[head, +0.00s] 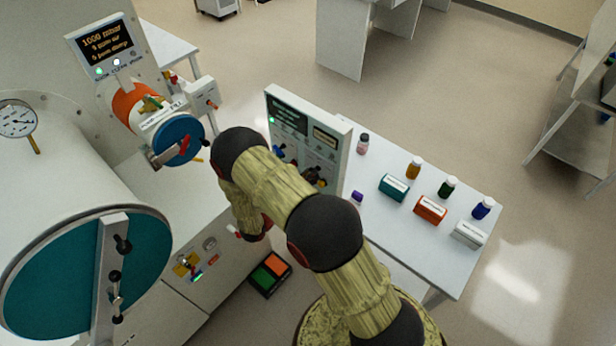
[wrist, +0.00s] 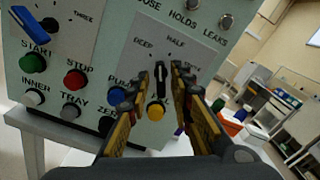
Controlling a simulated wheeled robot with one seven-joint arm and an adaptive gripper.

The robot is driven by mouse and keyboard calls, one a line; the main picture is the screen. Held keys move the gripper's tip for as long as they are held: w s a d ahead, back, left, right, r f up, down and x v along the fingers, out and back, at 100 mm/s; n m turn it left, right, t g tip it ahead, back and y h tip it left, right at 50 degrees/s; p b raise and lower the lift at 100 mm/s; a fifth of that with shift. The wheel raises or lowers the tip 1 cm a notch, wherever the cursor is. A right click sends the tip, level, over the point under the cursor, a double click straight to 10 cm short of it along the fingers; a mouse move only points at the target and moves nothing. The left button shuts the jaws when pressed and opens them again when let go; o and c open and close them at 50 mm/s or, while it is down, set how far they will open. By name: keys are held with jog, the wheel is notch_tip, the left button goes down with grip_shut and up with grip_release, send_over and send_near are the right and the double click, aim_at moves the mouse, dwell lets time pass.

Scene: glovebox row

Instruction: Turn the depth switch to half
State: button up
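The depth switch (wrist: 159,79) is a small black knob on the pale panel (wrist: 90,60), below the printed words DEEP and HALF. Its bar stands roughly upright in the wrist view; I cannot tell exactly which mark it points to. My gripper (wrist: 159,78) is at the switch, with one finger on each side. The fingers are apart, with narrow gaps beside the knob. A yellow button (wrist: 156,111) shows just below the switch, between the fingers.
Left of my gripper are a blue button (wrist: 117,95), a red button (wrist: 75,79), a green button (wrist: 33,63) and a blue lever (wrist: 31,25). Small boxes, including a teal box (head: 394,187), and bottles stand on the table right of the panel.

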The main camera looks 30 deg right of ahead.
jog(key=shift+o, duration=0.3)
jog(key=v, duration=1.2)
dwell(0.3)
